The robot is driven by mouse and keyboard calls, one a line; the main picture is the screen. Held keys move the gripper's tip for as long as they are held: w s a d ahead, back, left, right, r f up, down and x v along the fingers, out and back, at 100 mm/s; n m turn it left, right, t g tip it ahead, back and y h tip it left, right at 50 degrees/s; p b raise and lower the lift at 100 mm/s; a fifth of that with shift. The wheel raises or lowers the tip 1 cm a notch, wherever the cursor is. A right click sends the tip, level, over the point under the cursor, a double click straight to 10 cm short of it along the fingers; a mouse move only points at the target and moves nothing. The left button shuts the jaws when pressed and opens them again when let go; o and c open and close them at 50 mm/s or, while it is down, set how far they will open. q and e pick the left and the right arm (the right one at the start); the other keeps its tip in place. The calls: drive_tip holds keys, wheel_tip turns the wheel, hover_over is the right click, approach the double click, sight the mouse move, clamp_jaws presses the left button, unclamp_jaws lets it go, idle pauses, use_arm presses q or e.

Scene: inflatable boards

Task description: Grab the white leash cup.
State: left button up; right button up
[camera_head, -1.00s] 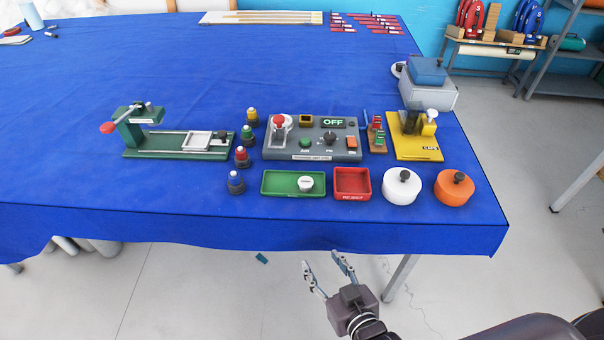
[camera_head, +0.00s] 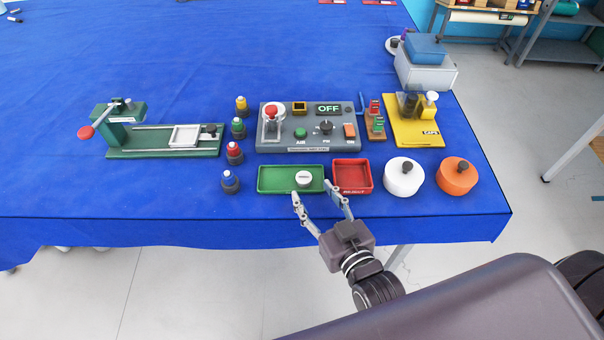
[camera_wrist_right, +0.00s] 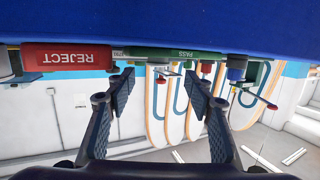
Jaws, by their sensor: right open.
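A small round white piece (camera_head: 304,179), which looks like the white leash cup, lies in the right part of the green tray (camera_head: 272,180) near the table's front edge. My right gripper (camera_head: 314,191) is open and empty, its fingers pointing at the front of the green and red trays. In the head view its fingertips overlap the trays' front edge; whether they touch cannot be told. The right wrist view is upside down and shows both open fingers (camera_wrist_right: 160,90) with nothing between them. There the green tray (camera_wrist_right: 180,54) shows its PASS face; the white piece cannot be made out clearly. My left gripper is not in view.
The red REJECT tray (camera_head: 352,190) stands right of the green tray. White (camera_head: 403,180) and orange (camera_head: 457,178) round containers with black knobs stand farther right. A grey control panel (camera_head: 308,145) stands behind the trays. Coloured-top bottles (camera_head: 230,183) stand left.

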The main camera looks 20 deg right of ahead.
sight(305, 179)
drive_tip(key=p+x, duration=0.1)
drive_tip(key=x, duration=0.1)
drive_tip(key=shift+w+d, duration=0.1)
drive_tip(key=shift+w, duration=0.15)
drive_tip(key=shift+f+p+x, duration=0.2)
drive_tip(key=shift+p+x, duration=0.1)
drive_tip(key=shift+x, duration=0.85)
drive_tip(key=shift+w+f, duration=0.15)
drive_tip(key=shift+w, duration=0.3)
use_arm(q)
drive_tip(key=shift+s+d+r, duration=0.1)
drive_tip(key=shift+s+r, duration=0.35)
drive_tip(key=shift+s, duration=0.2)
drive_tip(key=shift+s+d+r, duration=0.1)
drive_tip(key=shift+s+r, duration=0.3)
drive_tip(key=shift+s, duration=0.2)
use_arm(e)
drive_tip(key=c, duration=0.9)
